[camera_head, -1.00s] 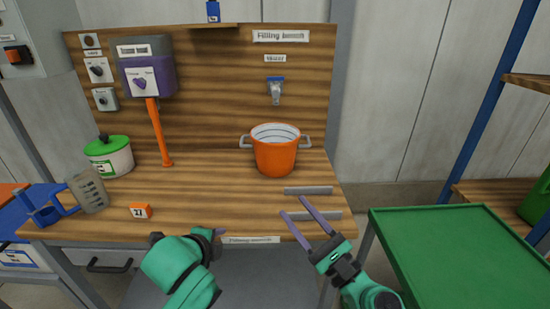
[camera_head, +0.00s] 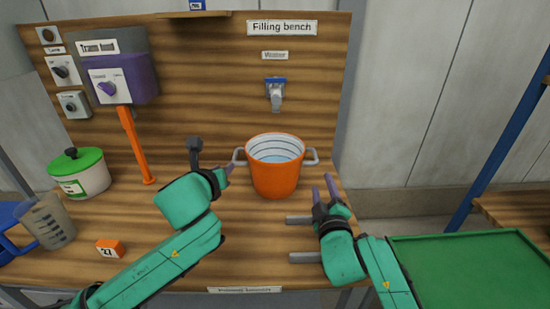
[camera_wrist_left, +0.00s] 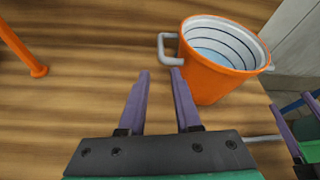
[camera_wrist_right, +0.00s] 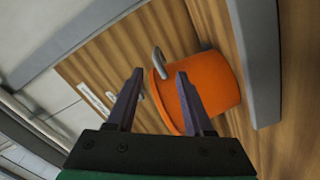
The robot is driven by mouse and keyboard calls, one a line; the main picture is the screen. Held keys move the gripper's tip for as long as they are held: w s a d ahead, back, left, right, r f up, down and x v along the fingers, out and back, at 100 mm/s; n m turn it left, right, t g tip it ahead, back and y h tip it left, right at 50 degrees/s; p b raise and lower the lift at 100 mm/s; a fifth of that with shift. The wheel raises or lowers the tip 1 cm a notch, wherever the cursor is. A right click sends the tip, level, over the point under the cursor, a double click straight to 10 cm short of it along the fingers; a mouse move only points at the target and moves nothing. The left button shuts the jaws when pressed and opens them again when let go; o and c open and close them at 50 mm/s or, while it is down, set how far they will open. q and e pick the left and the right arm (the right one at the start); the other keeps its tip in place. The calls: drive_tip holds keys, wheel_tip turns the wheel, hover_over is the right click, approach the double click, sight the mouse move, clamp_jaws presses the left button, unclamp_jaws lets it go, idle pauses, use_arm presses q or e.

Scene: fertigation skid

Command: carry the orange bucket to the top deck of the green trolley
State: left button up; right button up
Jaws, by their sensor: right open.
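The orange bucket (camera_head: 274,180) stands upright on the filling bench below the water tap, with a grey handle on each side and a pale blue surface inside. My left gripper (camera_head: 226,174) is open just left of it. In the left wrist view the left handle (camera_wrist_left: 164,48) lies just ahead of the fingertips. My right gripper (camera_head: 322,190) is open to the right of the bucket. In the right wrist view the right handle (camera_wrist_right: 160,62) lies ahead of the open fingers, apparently untouched. The green trolley (camera_head: 480,265) is at right; its visible top deck is bare.
The tap (camera_head: 275,95) hangs on the back panel above the bucket. Two grey strips (camera_head: 303,257) lie on the bench near my right arm. An orange lever (camera_head: 135,145), a green-lidded pot (camera_head: 80,175), a jug (camera_head: 48,222) and a numbered orange block (camera_head: 110,248) are at left.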

sight(235, 154)
use_arm(q)
drive_tip(key=x, duration=1.3)
drive_tip(key=shift+w+r, duration=0.2)
drive_tip(key=shift+w, duration=0.2)
use_arm(e)
drive_tip(key=w, duration=1.4)
drive_tip(key=shift+r, duration=0.4)
drive_tip(key=shift+s, duration=0.1)
use_arm(q)
clamp_jaws()
use_arm(e)
drive_tip(key=c, duration=0.6)
clamp_jaws()
use_arm(q)
drive_tip(key=shift+a+f, duration=0.1)
use_arm(e)
drive_tip(key=shift+d, duration=0.1)
